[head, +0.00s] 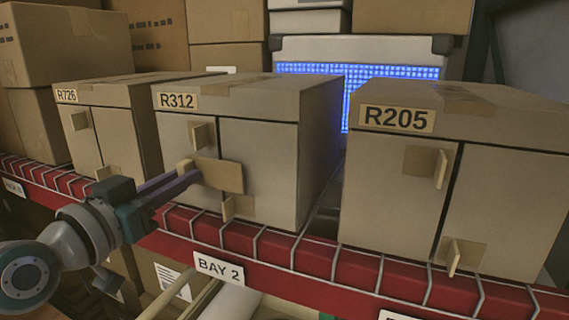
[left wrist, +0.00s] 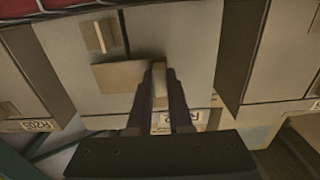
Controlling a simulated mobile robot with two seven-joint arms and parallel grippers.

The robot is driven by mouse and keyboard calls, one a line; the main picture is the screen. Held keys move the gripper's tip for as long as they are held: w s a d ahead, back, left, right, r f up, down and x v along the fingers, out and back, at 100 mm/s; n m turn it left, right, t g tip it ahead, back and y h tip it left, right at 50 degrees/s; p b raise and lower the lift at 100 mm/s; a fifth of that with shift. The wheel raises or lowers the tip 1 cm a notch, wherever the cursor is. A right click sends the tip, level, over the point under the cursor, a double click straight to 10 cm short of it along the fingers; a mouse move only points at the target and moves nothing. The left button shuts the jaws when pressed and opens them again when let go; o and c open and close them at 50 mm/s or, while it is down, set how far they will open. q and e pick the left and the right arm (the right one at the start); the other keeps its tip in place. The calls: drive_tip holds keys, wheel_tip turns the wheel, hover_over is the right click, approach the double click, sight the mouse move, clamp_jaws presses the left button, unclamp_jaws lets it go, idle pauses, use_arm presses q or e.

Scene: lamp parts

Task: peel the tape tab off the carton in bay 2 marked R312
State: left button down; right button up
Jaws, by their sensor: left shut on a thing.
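The carton marked R312 (head: 263,160) stands upright on the shelf behind the BAY 2 label (head: 218,267). Its front has a vertical seam. A small tan tab (head: 200,136) is high on this front, and another (head: 230,208) is low. Between them is a larger tan tape piece (head: 222,176), also in the left wrist view (left wrist: 118,77). My left gripper (head: 190,175) is shut on the upright end of this piece, at the carton's front. I cannot tell whether the piece still touches the carton. My right gripper is not in view.
Carton R726 (head: 115,130) stands close on the left and carton R205 (head: 400,205) on the right, both with tabs. A narrow gap separates R312 from R205. The red shelf edge with wire (head: 270,245) runs below. More boxes (head: 235,22) stand behind.

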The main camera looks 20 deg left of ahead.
use_arm(q)
drive_tip(key=shift+s, duration=0.1)
drive_tip(key=s+p, duration=0.3)
drive_tip(key=s, duration=0.3)
drive_tip(key=shift+a, duration=0.2)
idle(0.4)
drive_tip(key=s+d+r+m+h+p, duration=0.1)
drive_tip(key=s+d+r+h+p, duration=0.1)
drive_tip(key=r, duration=0.7)
drive_tip(key=s+d+r+m+g+h+p, duration=0.1)
drive_tip(key=s+d+r+m+h+p, duration=0.1)
drive_tip(key=s+d+r+p, duration=0.3)
drive_tip(key=s+d+r+m+g+h+p, duration=0.1)
drive_tip(key=s+d+r+m+h+p, duration=0.1)
drive_tip(key=r+p, duration=0.6)
wheel_tip(320, 180, up, 7)
drive_tip(key=s+d+h, duration=0.1)
drive_tip(key=s+d, duration=0.1)
drive_tip(key=shift+d+h, duration=0.3)
drive_tip(key=shift+d, duration=0.05)
drive_tip(key=shift+f, duration=0.15)
